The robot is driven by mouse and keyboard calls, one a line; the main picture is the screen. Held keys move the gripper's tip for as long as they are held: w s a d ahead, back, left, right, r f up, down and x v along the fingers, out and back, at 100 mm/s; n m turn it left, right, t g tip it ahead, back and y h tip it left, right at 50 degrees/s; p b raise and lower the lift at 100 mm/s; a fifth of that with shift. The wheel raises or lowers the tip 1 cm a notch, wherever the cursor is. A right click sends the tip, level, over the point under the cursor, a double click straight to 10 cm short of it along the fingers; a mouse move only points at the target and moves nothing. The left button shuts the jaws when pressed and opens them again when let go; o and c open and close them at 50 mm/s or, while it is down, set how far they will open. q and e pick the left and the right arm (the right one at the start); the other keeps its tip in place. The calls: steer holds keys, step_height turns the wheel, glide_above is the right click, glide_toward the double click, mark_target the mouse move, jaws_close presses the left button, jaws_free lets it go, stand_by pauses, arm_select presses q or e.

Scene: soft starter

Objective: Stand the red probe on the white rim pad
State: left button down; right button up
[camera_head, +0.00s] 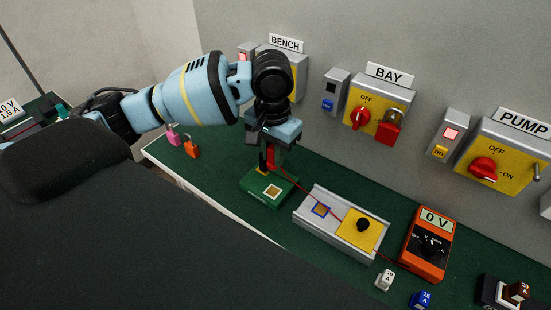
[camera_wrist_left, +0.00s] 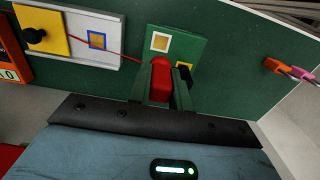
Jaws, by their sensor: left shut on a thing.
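My left gripper (camera_head: 270,160) is shut on the red probe (camera_head: 272,157). The probe's red body shows between the fingers in the left wrist view (camera_wrist_left: 160,81), with a red lead running off it. The white rim pad (camera_head: 272,191) is a white-edged square on the green block (camera_head: 256,196); it also shows in the left wrist view (camera_wrist_left: 160,42), just beyond the probe. The gripper is over the back part of this block. The probe's tip is hidden, so I cannot tell whether it touches the block. My right gripper is not in view.
A grey block with a blue-rimmed pad (camera_head: 320,209) and a yellow plate (camera_head: 360,232) stands to the right. The lead crosses it toward the orange meter (camera_head: 426,245). Pink (camera_head: 173,137) and orange (camera_head: 191,148) padlocks lie left. Switch boxes line the wall.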

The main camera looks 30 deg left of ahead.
mark_target(272, 164)
arm_select(q)
steer(key=shift+a, duration=0.1)
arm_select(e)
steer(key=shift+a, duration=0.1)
arm_select(q)
steer(key=shift+f, duration=0.1)
steer(key=shift+f, duration=1.8)
steer(key=shift+f+b, duration=0.3)
steer(key=shift+f, duration=2.6)
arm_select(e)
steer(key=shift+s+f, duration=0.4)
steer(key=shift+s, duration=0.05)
arm_select(q)
steer(key=c, duration=1.2)
jaws_free()
steer(key=shift+r, duration=0.1)
